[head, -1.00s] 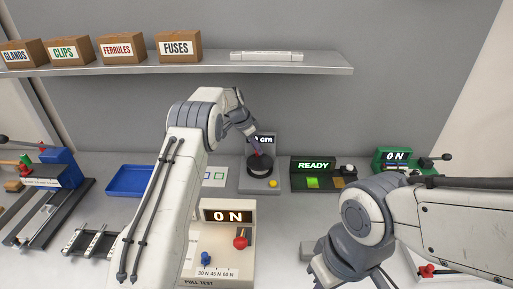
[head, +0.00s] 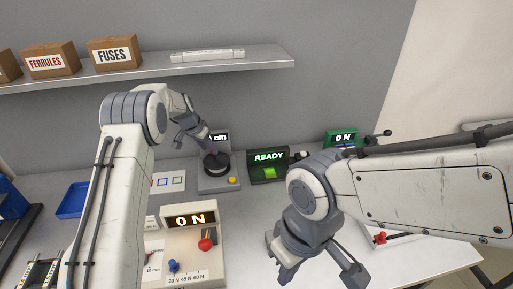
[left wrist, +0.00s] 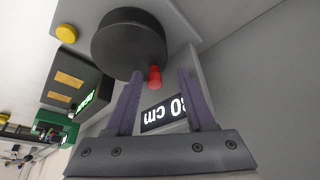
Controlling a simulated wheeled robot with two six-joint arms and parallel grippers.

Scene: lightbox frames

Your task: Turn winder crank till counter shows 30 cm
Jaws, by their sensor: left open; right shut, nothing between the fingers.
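The winder (head: 205,184) stands at the back of the bench, a grey base with a black drum (head: 217,166). In the left wrist view its drum (left wrist: 128,45) carries a red crank knob (left wrist: 155,77). The counter (left wrist: 165,113) appears upside down there and reads a number ending in 0, then cm; a finger partly covers its first digit. My left gripper (head: 204,134) is open at the winder. In the wrist view its fingers (left wrist: 160,80) lie on either side of the knob; contact cannot be told. My right gripper (head: 304,240) is shut and empty over the front of the bench.
A yellow button (head: 232,180) sits on the winder base. A READY box (head: 268,157) stands to its right, a green ON device (head: 342,138) beyond. A pull tester (head: 190,240) lies in front. A shelf (head: 150,75) hangs above.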

